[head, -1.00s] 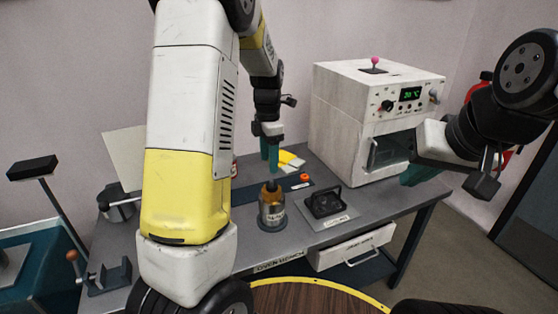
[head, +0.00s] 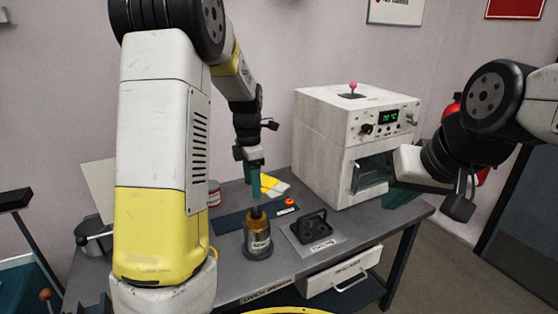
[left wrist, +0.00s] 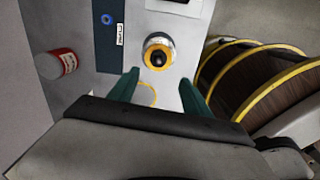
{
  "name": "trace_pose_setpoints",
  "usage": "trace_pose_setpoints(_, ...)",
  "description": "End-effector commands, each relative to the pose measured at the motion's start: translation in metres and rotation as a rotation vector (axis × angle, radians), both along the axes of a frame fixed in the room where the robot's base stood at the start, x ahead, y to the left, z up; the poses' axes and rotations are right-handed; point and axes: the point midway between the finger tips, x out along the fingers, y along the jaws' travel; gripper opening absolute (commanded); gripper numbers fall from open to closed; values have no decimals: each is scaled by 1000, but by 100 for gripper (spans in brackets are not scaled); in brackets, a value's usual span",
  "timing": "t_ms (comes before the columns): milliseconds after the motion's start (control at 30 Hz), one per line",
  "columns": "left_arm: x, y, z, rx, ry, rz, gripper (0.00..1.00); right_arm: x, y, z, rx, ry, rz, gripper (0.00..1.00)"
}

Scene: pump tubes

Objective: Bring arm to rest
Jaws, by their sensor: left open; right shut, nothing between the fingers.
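My left arm comes down from the top left. Its gripper (head: 252,188) has teal fingers pointing down above the bench (head: 228,275), behind the amber bottle with a dark top (head: 258,238). In the left wrist view the gripper (left wrist: 159,78) is open with nothing between its fingers; the round yellow-rimmed top with a dark centre (left wrist: 158,56) lies beyond the fingertips. My right gripper (head: 400,198) is at the right, in front of the white oven's lower right side. Only part of its teal fingers shows, and it appears empty.
The white oven (head: 322,145) with a green display stands at the back of the bench. A black fixture (head: 313,228) sits right of the bottle. A red-labelled can (left wrist: 57,64) is near the wall. A drawer (head: 343,272) stands open at the front.

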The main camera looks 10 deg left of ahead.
Motion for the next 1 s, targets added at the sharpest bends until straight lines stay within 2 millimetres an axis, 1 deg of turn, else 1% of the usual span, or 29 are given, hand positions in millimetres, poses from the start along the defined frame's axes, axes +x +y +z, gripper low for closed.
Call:
trace_pose_setpoints(67,-12,0,19,-26,-37,-109,57,0,0,0,0,0,0,0)
trace_pose_setpoints(167,-36,-3,47,-55,-108,-336,57,0,0,0,0,0,0,0)
trace_pose_setpoints(200,-47,-4,59,-61,-143,-444,57,0,0,0,0,0,0,0)
trace_pose_setpoints(267,-65,-6,75,-60,-199,-608,57,0,0,0,0,0,0,0)
trace_pose_setpoints(300,-78,-8,86,-52,-236,-719,57,0,0,0,0,0,0,0)
trace_pose_setpoints(367,-97,-10,99,-31,-292,-884,57,0,0,0,0,0,0,0)
trace_pose_setpoints(400,-109,-12,107,-10,-329,-993,57,0,0,0,0,0,0,0)
trace_pose_setpoints(467,-129,-14,117,32,-382,-1159,57,0,0,0,0,0,0,0)
trace_pose_setpoints(500,-143,-15,123,67,-414,-1267,57,0,0,0,0,0,0,0)
trace_pose_setpoints(600,-174,-19,133,175,-482,-1528,57,0,0,0,0,0,0,0)
trace_pose_setpoints(733,-206,-22,137,324,-528,-1806,57,0,0,0,0,0,0,0)
trace_pose_setpoints(800,-218,-24,137,390,-535,-1915,57,0,0,0,0,0,0,0)
trace_pose_setpoints(900,-229,-25,137,456,-536,-2016,57,0,0,0,0,0,0,0)
trace_pose_setpoints(1000,-233,-26,136,485,-534,-2063,57,0,0,0,0,0,0,0)
